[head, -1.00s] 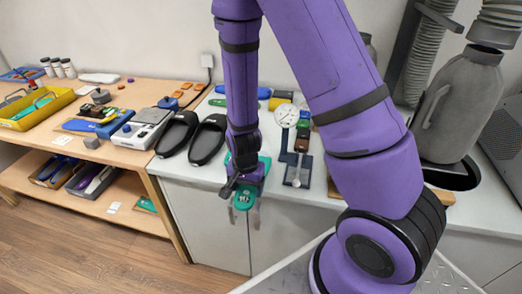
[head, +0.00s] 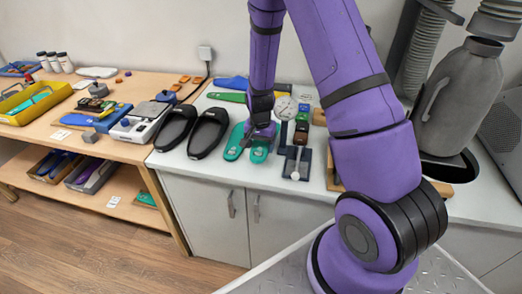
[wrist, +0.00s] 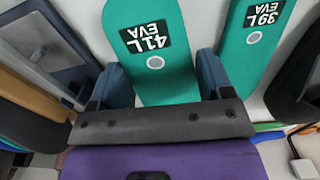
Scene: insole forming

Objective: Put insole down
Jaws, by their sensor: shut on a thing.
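A green insole marked "41 L EVA" (wrist: 150,60) is between the two blue-grey fingers of my gripper (wrist: 160,78) in the wrist view. My gripper (head: 260,132) is shut on it by its sides. In the head view this held insole (head: 259,154) is over the white counter, its front end near the counter's front edge. I cannot tell whether it touches the surface. A second green insole marked "39 L EVA" (wrist: 255,40) lies beside it, apart from it; in the head view it is on the left (head: 234,145). My gripper hides part of the held insole.
Two black shoe-shaped forms (head: 208,135) lie left on the counter (head: 215,176). A dial gauge (head: 285,107) and a dark blue stand (head: 298,163) are close on the right. A grey bottle-shaped vessel (head: 462,100) stands far right. The wooden bench at left is crowded.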

